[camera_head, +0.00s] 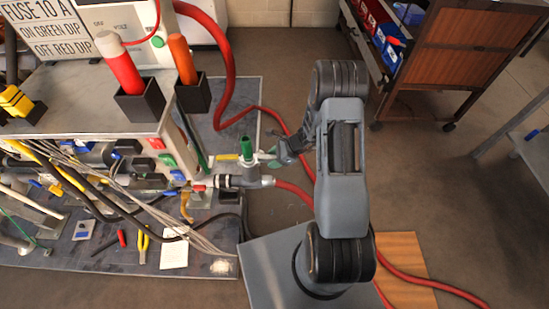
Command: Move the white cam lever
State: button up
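A grey pipe fitting (240,180) sticks out to the right from the heater bench, with a green handle (246,147) standing up on it. A small pale piece (263,156), which looks like the white cam lever, shows beside the green handle. My gripper (275,159) reaches in from the right, with its fingers at or very near this pale piece. They are too small in view to tell whether they touch it or how far they are apart. My wrist and arm cover the area to the right.
A yellow lever (226,157) and a red lever (198,188) are close by on the left. Red hose (290,189) runs from the fitting beneath my arm. Pliers (143,246) and a paper sheet (174,252) lie on the dark mat. A brown cabinet (455,55) stands back right.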

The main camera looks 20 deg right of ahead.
jog(key=shift+d+r, duration=0.1)
jog(key=p+v, duration=0.3)
jog(key=v, duration=1)
jog(key=shift+s+d+r, duration=0.15)
jog(key=shift+r, duration=0.05)
